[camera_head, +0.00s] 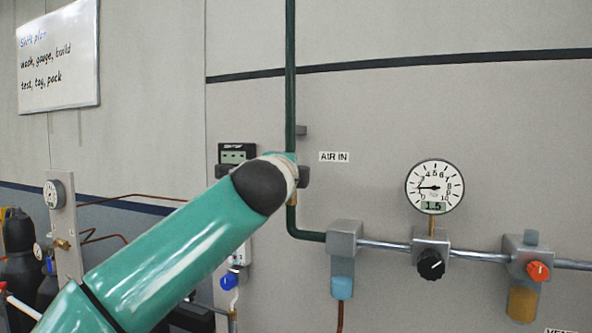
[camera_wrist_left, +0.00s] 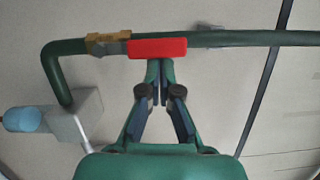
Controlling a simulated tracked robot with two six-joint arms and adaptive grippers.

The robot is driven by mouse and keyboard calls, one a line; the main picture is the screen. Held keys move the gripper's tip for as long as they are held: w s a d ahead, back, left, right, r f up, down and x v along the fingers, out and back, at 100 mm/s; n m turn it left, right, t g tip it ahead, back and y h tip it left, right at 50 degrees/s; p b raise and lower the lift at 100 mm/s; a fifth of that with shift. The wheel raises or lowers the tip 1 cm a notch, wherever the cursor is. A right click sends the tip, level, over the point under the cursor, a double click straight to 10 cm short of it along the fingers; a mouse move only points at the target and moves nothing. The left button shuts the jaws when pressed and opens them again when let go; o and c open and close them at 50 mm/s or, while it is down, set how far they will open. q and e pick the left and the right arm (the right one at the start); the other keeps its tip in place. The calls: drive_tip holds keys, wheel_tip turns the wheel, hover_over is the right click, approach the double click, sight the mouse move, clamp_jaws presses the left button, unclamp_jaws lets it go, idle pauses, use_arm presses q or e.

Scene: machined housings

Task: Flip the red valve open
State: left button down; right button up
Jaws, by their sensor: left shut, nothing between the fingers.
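The red valve handle (camera_wrist_left: 158,48) shows in the left wrist view, lying lengthwise along the green pipe (camera_wrist_left: 235,39). Its brass valve body (camera_wrist_left: 108,43) sits on the pipe at the handle's left end. My left gripper (camera_wrist_left: 159,70) is shut and empty, its fingertips right at the handle's lower edge; I cannot tell whether they touch it. In the head view my left arm hides the red handle and the gripper. The green pipe (camera_head: 290,70) comes down the wall there and bends right below my arm. My right gripper is in neither view.
An "AIR IN" label (camera_head: 334,157) is right of the pipe. A steel line carries a grey block (camera_head: 345,240), a dial gauge (camera_head: 435,187), a black knob (camera_head: 430,264) and an orange knob (camera_head: 538,271). A dark digital box (camera_head: 236,156) is left of the pipe.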

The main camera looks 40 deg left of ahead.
use_arm(q)
drive_tip(key=s+d+b, duration=0.5)
drive_tip(key=s+d, duration=0.3)
drive_tip(key=shift+d, duration=0.25)
drive_tip(key=shift+w+f, duration=0.1)
idle(0.4)
